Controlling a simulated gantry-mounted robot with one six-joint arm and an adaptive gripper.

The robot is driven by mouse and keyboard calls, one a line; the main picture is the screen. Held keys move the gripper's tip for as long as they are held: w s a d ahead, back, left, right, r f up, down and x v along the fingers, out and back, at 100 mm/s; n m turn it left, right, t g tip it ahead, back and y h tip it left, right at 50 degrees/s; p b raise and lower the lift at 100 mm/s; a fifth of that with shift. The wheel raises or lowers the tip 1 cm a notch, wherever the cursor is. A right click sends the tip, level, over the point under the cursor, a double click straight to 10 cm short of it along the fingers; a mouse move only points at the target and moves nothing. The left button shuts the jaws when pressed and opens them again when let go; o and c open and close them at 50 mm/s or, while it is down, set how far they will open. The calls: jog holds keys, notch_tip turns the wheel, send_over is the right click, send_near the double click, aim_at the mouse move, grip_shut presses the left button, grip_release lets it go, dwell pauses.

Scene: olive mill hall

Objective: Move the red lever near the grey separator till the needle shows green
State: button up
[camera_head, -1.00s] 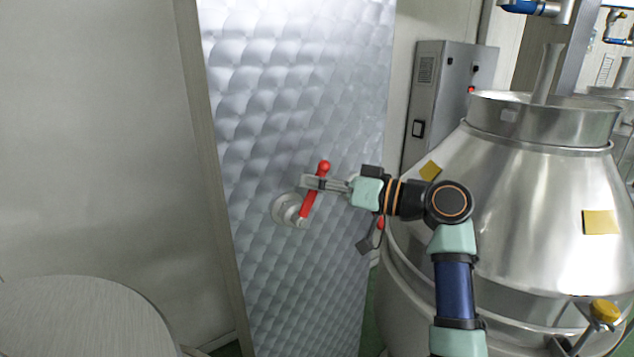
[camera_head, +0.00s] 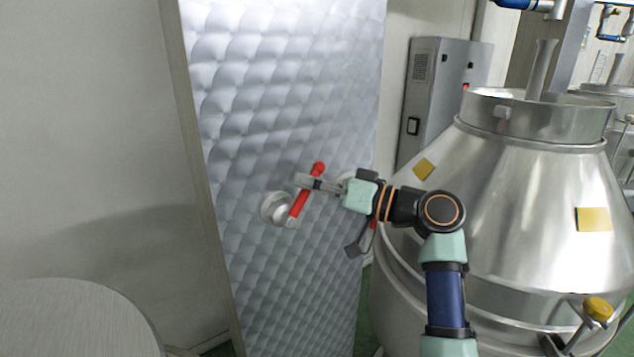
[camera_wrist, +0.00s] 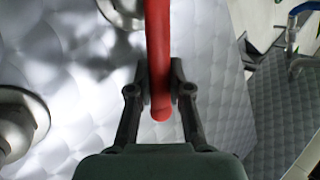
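The red lever (camera_head: 298,206) sits on a round silver mount (camera_head: 271,208) on a quilted metal panel. It leans up and to the right, with a rounded knob at its upper end. My gripper (camera_head: 308,183) reaches in from the right and is closed around the lever below the knob. In the wrist view, the lever (camera_wrist: 158,45) passes between both fingers of my gripper (camera_wrist: 160,88), which press close on each side. A pale round fitting (camera_head: 347,177) behind my gripper is partly hidden. No needle or green zone can be read.
A large steel vessel with a conical top (camera_head: 510,200) stands close on the right of my arm. A grey control cabinet (camera_head: 428,100) stands behind it. A round metal top (camera_head: 75,320) is at lower left. The panel left of the lever is clear.

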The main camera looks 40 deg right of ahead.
jog(key=o, duration=0.4)
jog(key=v, duration=1.2)
